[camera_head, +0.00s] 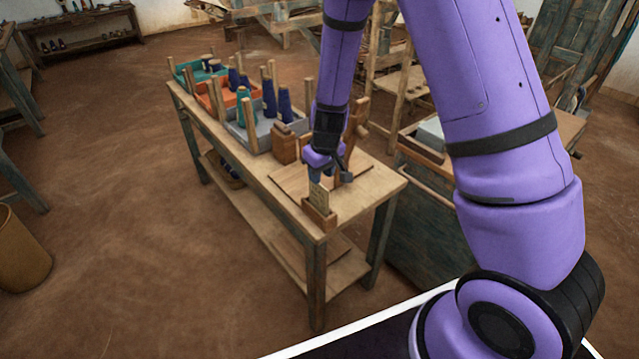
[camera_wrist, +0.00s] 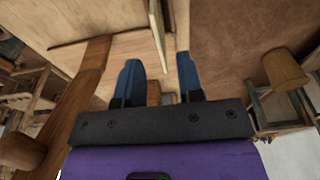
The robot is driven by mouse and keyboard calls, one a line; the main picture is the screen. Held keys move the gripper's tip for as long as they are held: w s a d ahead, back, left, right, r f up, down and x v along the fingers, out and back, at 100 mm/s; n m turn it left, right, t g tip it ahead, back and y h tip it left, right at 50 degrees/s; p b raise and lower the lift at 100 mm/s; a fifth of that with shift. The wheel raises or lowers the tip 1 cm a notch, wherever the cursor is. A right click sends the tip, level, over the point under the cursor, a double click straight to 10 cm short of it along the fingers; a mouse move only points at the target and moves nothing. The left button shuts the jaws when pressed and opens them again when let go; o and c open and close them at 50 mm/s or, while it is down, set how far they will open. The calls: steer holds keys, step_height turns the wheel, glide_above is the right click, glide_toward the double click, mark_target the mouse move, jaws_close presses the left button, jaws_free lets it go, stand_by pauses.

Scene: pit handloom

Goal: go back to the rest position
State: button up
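My gripper (camera_head: 322,174) hangs over the near end of the wooden workbench (camera_head: 350,212). In the wrist view its two blue fingers (camera_wrist: 159,66) stand apart with a clear gap, so it is open. A thin pale card (camera_head: 320,198) stands upright in a small wooden holder (camera_head: 319,216) on the bench, just below the fingers. In the wrist view the card shows edge-on (camera_wrist: 157,28), in line with the gap and not visibly gripped. Whether a finger touches it cannot be told.
Close beside my gripper stands an upright wooden piece (camera_head: 355,130); a wooden post also shows close in the wrist view (camera_wrist: 78,108). A wooden block (camera_head: 285,148) and trays with cones of yarn (camera_head: 269,98) fill the bench's far part. A brown basket (camera_head: 20,255) stands left on open floor.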

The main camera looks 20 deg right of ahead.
steer(key=shift+s+d+r, duration=0.1)
steer(key=shift+s+r, duration=0.1)
steer(key=shift+r, duration=0.95)
steer(key=shift+s+r, duration=0.15)
steer(key=shift+r, duration=0.95)
steer(key=s+d+r+m+t, duration=0.1)
steer(key=s+r, duration=0.5)
steer(key=r, duration=0.3)
steer(key=s+d+r+y, duration=0.1)
steer(key=s+d+r, duration=0.1)
steer(key=s+r, duration=0.45)
steer(key=s+d+r+m+t, duration=0.1)
steer(key=s+r, duration=0.3)
steer(key=r, duration=0.7)
steer(key=s+d+r+m+t+h, duration=0.1)
steer(key=s+d+r, duration=0.1)
steer(key=s, duration=0.9)
steer(key=shift+s+d+r+m+h, duration=0.2)
steer(key=shift+r+m+h, duration=0.1)
steer(key=shift+r, duration=0.4)
steer(key=shift+w, duration=0.1)
